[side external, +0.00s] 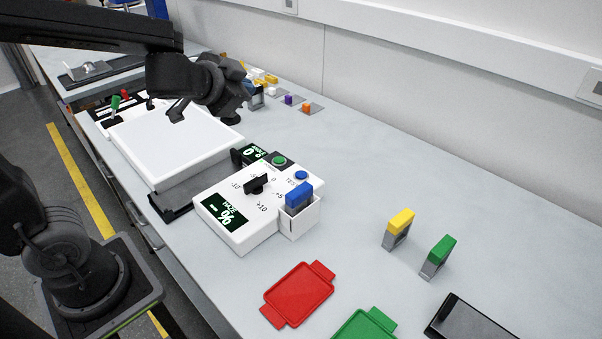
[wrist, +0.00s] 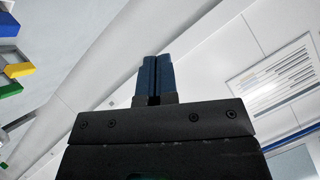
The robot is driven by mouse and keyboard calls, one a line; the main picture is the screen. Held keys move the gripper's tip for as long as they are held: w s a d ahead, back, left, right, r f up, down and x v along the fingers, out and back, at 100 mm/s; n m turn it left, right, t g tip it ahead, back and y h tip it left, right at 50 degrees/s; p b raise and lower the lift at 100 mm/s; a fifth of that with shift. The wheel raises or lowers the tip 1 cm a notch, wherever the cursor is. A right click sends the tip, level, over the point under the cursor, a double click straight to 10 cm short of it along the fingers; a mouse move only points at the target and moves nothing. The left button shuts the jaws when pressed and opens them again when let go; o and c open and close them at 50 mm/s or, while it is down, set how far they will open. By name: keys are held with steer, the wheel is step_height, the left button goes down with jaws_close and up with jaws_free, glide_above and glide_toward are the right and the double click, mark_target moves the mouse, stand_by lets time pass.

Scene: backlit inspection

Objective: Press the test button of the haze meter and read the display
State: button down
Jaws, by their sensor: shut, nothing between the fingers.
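The haze meter (side external: 236,236) is a white box in the middle of the bench in the side view. Its dark display (side external: 222,214) has green lettering, upside down to this camera, reading "% HAZE" with a few small dashes. A black knob (side external: 257,184) and a blue button (side external: 301,175) are on its top. A blue-capped sample (side external: 299,194) stands in its white holder (side external: 300,224). My gripper (side external: 236,92) is high above the bench, behind and left of the meter, touching nothing. In the wrist view its dark blue fingers (wrist: 153,79) are together and empty, facing the wall.
A black unit with a green button (side external: 279,160) and lit display adjoins the meter. A white light panel (side external: 165,140) lies left. Yellow-capped (side external: 400,222) and green-capped (side external: 441,251) samples stand right; red (side external: 299,293) and green (side external: 365,326) trays lie in front.

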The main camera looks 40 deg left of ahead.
steer(key=w+d+f+m+h, duration=0.2)
steer(key=w+d+m+h, duration=0.15)
steer(key=w, duration=0.25)
steer(key=m+g+h, duration=0.3)
steer(key=m+h, duration=0.1)
steer(key=m, duration=0.2)
glide_above(301, 175)
step_height(301, 175, down, 8)
steer(key=shift+r+y, duration=0.1)
steer(key=shift+y, duration=0.15)
steer(key=shift+f, duration=4.4)
steer(key=shift+f, duration=0.15)
steer(key=shift+f, duration=0.25)
